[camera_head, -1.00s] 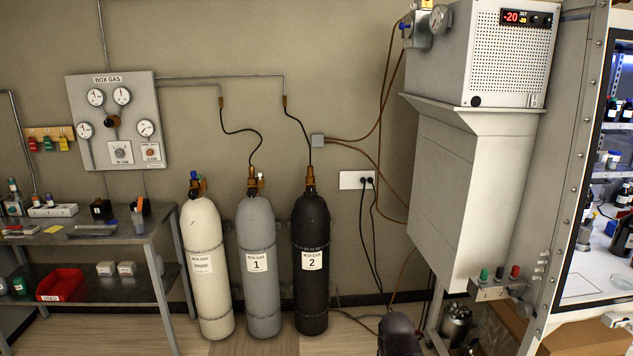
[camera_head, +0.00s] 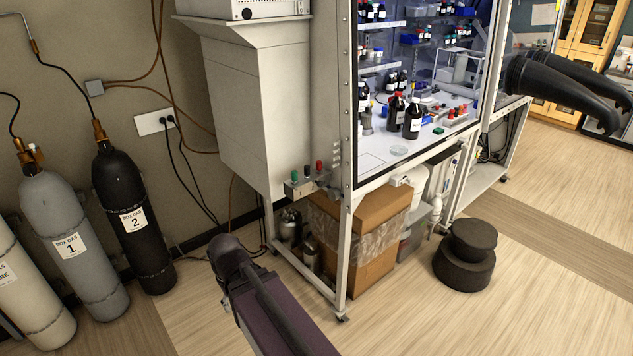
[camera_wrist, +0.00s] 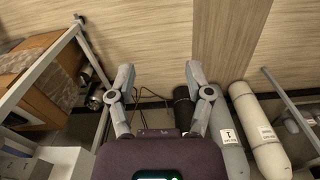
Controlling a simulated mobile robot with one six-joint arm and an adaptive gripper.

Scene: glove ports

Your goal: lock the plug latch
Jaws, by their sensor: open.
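No plug latch can be made out in either view. The glovebox (camera_head: 352,150) stands right of centre in the head view, with a lit window and stocked shelves inside. Black gloves (camera_head: 570,85) stick out from its far side at the right, and what lies behind them is hidden. My gripper (camera_wrist: 160,78) shows in the wrist view with its two fingers spread wide and nothing between them. It hangs over the floor area near the gas cylinders, apart from the glovebox gloves. In the head view only part of my arm shows at the bottom.
A black cylinder (camera_head: 135,220) and a grey cylinder (camera_head: 75,240) stand at the left. A cardboard box (camera_head: 360,240) sits under the glovebox. A dark round stool (camera_head: 465,255) stands on the floor in front. Open wooden floor (camera_head: 500,325) lies at lower right.

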